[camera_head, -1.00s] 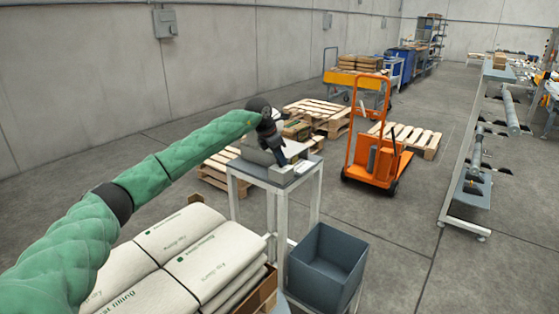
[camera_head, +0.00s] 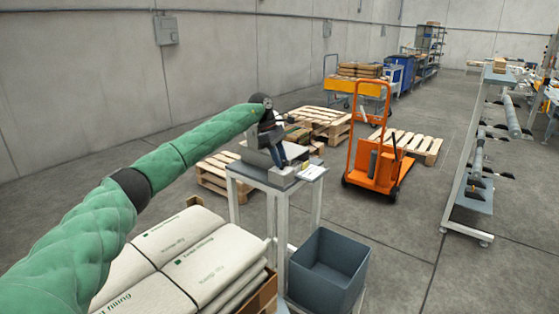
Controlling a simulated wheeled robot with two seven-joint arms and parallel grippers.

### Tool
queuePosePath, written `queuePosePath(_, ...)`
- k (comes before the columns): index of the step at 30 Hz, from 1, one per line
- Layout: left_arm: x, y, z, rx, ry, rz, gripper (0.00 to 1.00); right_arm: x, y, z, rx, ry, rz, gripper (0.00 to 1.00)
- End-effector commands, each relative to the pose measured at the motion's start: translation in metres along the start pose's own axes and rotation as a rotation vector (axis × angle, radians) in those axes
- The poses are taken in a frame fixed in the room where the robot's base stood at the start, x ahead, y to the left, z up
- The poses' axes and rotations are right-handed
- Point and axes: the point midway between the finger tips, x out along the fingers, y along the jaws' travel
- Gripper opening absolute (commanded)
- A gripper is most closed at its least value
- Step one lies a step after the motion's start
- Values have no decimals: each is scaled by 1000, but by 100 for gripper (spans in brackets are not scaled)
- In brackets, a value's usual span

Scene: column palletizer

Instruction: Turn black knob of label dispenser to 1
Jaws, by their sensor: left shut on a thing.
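The label dispenser (camera_head: 255,157) is a grey machine on top of a small grey stand (camera_head: 245,172) in the middle of the view. My left gripper (camera_head: 279,155) reaches down at the dispenser's front from the end of the green-sleeved arm. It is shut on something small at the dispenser. The black knob is hidden behind the gripper or too small to make out, and its setting cannot be read. A white label or sheet (camera_head: 311,172) lies on the right side of the stand top. My right gripper is not in view.
White filled bags (camera_head: 205,262) are stacked at the lower left beside the stand. An open grey bin (camera_head: 328,270) stands at the stand's front right. An orange lift cart (camera_head: 372,160) and wooden pallets (camera_head: 412,143) are behind.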

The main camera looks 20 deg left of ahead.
Motion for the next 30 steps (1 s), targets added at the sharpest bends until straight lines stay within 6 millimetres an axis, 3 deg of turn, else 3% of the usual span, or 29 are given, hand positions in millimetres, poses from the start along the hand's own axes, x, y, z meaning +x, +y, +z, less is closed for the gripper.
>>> queuePosePath(12, -1, 2, -1, 179, 1, -72, 7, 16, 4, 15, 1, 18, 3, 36)
queuePosePath(29, -1, 2, -1, 207, 1, -84, 7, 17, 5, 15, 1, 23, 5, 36)
queuePosePath(30, -1, 2, -1, 207, 1, -84, 33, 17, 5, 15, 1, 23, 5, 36)
